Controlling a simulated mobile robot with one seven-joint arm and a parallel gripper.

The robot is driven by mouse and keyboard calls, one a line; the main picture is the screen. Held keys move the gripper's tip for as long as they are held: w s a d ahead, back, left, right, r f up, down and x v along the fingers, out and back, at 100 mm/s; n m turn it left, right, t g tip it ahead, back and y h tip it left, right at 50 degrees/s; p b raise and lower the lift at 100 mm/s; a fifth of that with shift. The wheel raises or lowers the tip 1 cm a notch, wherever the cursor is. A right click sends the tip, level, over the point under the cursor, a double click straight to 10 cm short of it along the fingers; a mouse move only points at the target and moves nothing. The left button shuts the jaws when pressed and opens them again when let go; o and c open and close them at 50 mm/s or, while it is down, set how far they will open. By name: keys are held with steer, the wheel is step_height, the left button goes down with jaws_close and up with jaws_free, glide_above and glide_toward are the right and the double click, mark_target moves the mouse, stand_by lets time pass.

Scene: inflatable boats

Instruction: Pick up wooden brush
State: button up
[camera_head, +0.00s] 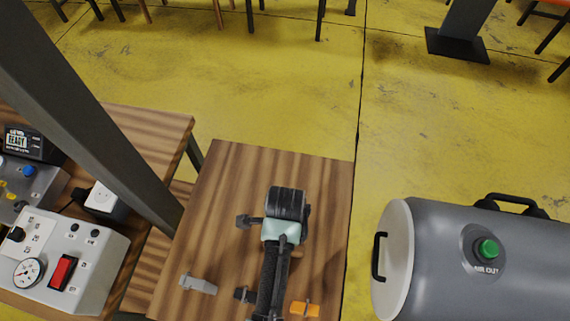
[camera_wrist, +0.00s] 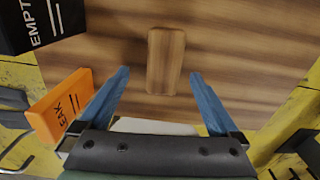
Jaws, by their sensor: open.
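The wooden brush (camera_wrist: 165,60) shows in the wrist view as a plain brown rectangular block lying on the wood-grained tabletop, its long side running away from my gripper. My gripper (camera_wrist: 158,76) is open, with its two blue fingers apart and nothing held between them. In the picture the fingertips lie to either side of the brush's near half; the height between them and the brush is hard to tell. In the head view my arm hides the fingers and most of the brush.
The brown table (camera_head: 325,190) carries an orange marker (camera_head: 304,309), black pieces (camera_head: 244,295) and a grey piece (camera_head: 198,284). A control box (camera_head: 95,245) stands on the left table. A grey air tank (camera_head: 440,250) is at right. Yellow floor lies beyond.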

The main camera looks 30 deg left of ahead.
steer(key=f, duration=0.4)
steer(key=shift+w+a+f, duration=0.2)
steer(key=shift+w+f, duration=0.05)
steer(key=shift+f, duration=0.15)
steer(key=c, duration=1.5)
step_height(320, 180, up, 10)
steer(key=shift+r, duration=0.1)
